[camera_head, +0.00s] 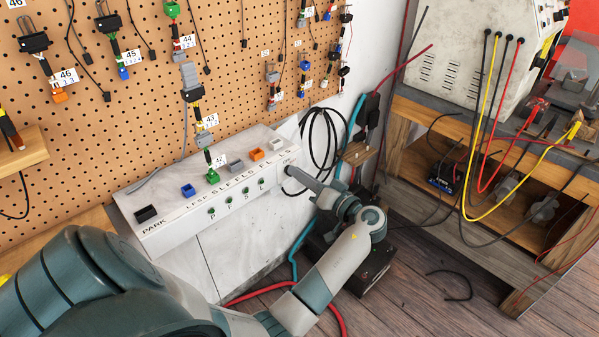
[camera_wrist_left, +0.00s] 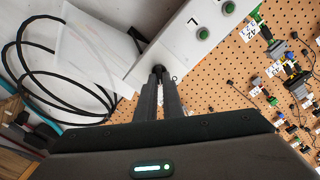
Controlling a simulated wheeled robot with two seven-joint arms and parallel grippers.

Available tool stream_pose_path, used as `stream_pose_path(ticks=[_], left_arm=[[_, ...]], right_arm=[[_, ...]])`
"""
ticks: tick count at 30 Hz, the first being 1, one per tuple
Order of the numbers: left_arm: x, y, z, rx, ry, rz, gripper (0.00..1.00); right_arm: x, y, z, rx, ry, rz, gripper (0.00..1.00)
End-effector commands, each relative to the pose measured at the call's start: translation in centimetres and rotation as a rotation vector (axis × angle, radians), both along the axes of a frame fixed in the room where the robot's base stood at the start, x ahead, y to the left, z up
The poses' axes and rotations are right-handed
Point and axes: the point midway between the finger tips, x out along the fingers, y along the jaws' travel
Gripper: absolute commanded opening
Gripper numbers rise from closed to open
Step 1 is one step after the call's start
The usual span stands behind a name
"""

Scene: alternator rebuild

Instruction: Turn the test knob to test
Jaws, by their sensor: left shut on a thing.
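The test panel (camera_head: 215,190) is a long white box fixed low on the pegboard, with coloured connectors on top and green round buttons on its front. The test knob (camera_wrist_left: 158,69) is small and dark, near the end of the panel in the left wrist view. My left gripper (camera_head: 290,172) reaches the panel's right end from the right and is shut on the knob. In the left wrist view my two fingers (camera_wrist_left: 160,82) close around it. The fingers hide most of the knob, so I cannot tell which way it points. My right gripper is not in view.
A pegboard (camera_head: 150,85) with hanging connectors and number tags stands behind the panel. Black coiled cable (camera_head: 322,135) hangs to its right. A wooden bench (camera_head: 440,120) with a grey machine (camera_head: 470,60) and coloured leads stands at the right. Red and teal hoses lie below my left arm.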

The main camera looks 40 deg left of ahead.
Motion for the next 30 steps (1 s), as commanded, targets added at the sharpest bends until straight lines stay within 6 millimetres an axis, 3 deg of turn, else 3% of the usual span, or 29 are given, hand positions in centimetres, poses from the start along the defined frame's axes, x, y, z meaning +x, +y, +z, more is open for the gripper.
stream_pose_path(ticks=[13,30], left_arm=[[0.2,0.0,0.1,0.029,0.31,-0.001,0.0],[0.3,0.0,0.0,0.036,0.369,-0.001,0.0]], right_arm=[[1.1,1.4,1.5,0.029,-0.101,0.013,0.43],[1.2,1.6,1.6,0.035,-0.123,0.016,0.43]])
